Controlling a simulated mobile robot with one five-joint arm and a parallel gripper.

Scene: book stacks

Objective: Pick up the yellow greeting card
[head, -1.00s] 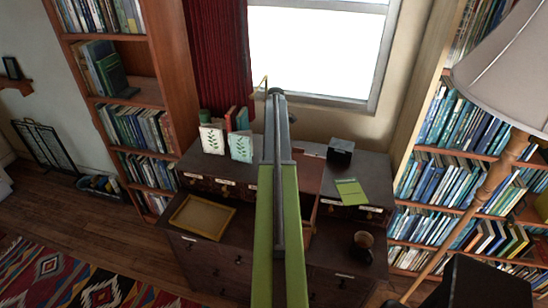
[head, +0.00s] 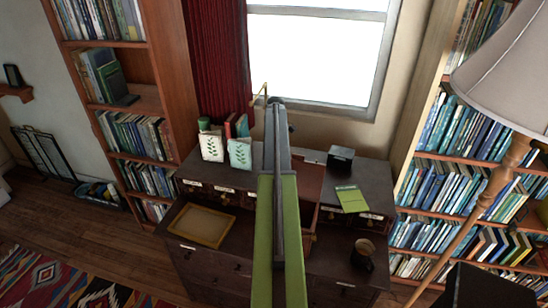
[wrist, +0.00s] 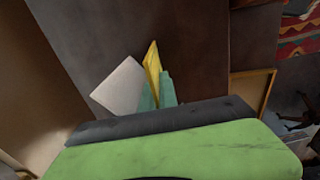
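The yellow greeting card (wrist: 153,66) shows in the wrist view as a narrow, folded yellow shape. It stands between two teal finger-like pieces of my gripper (wrist: 159,92), which appears shut on it. In the head view a thin yellow edge (head: 263,94) of the card sticks out to the left of my arm's tip, high in front of the window and curtain. My arm hides most of the gripper there. The dark desk (head: 230,265) lies below.
A white leaf-print card (head: 212,146) and a pale blue one (head: 240,153) stand on the desk. A tray (head: 201,224), green notepad (head: 351,199), dark box (head: 341,157) and mug (head: 362,252) are also on it. A lamp (head: 500,150) stands at right.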

